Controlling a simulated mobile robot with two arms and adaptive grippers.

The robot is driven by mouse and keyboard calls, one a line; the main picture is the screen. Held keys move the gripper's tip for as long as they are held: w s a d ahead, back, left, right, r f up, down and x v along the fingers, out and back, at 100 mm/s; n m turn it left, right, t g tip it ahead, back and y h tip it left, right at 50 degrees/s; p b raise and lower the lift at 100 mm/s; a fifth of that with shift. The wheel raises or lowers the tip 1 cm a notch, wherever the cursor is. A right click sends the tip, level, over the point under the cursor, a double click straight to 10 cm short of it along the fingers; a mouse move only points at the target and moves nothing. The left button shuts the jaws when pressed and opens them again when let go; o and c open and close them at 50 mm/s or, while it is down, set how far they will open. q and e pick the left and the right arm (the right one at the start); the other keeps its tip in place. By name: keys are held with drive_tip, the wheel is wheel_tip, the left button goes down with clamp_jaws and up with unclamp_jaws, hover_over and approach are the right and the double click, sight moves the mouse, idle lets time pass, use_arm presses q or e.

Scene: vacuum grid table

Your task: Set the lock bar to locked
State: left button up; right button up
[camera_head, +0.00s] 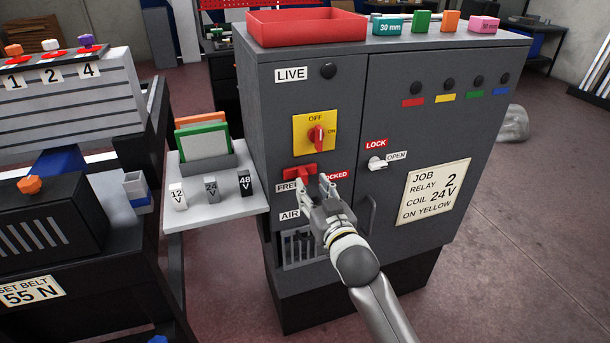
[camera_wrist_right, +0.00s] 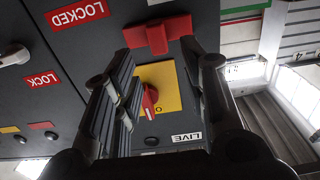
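The lock bar is a red T-shaped piece (camera_head: 300,173) on the grey cabinet's front. It sits above the FREE label (camera_head: 287,187), to the left of the red LOCKED label (camera_head: 334,175). My right gripper (camera_head: 312,184) is at the cabinet front just below the bar, partly covering the labels. In the right wrist view, which is upside down, the bar (camera_wrist_right: 157,36) shows beyond and between the two spread fingertips (camera_wrist_right: 155,55). The right gripper is open and looks empty; I cannot tell whether it touches the bar. My left gripper is not in view.
A yellow switch plate with a red knob (camera_head: 317,136) is above the bar. A white LOCK/OPEN knob (camera_head: 377,163) and a door handle (camera_head: 366,215) are to the right. A side shelf (camera_head: 215,205) with small blocks juts out at left.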

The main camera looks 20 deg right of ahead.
sight(305, 176)
drive_tip(key=shift+w+a, duration=0.1)
drive_tip(key=shift+w, duration=2.9)
clamp_jaws()
